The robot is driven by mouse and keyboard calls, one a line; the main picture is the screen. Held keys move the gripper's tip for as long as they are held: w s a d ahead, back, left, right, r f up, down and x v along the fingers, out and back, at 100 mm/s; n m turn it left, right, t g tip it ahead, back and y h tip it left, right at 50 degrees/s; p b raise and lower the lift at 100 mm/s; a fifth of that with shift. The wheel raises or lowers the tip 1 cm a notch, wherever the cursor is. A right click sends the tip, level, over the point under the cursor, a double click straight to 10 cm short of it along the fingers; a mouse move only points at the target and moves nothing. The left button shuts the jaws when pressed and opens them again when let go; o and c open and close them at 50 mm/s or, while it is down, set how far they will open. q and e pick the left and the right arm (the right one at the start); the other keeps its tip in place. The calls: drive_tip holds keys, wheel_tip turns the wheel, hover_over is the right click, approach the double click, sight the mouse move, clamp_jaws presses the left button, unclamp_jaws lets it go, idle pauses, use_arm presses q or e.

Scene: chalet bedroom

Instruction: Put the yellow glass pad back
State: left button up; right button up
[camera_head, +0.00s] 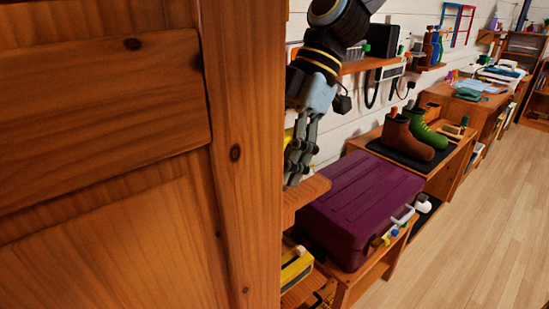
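One of my grippers (295,180) hangs fingers-down beside a wooden post. Its arm enters from the top, right of the post, so I take it as my right. The fingers look close together, and I cannot tell if they hold anything. A sliver of something yellow (288,136) shows behind the fingers at the post's edge, mostly hidden. A yellow and black object (296,264) sits lower down, partly hidden by the post. I cannot tell whether either is the yellow glass pad. My other gripper is not seen.
A large wooden panel and post (240,150) block the left half. A purple case (362,205) lies on a low wooden stand right of the gripper. Boots (400,138) stand on a dark mat beyond. A wall shelf (368,64) is above. The floor (480,220) at right is clear.

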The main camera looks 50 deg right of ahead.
drive_tip(key=shift+s+a+r, duration=0.1)
drive_tip(key=shift+a, duration=0.1)
drive_tip(key=o, duration=1.1)
drive_tip(key=shift+d, duration=0.2)
use_arm(q)
drive_tip(key=shift+s+a+f, duration=0.15)
drive_tip(key=shift+s+a, duration=0.25)
drive_tip(key=shift+s, duration=0.1)
use_arm(e)
drive_tip(key=shift+a, duration=0.1)
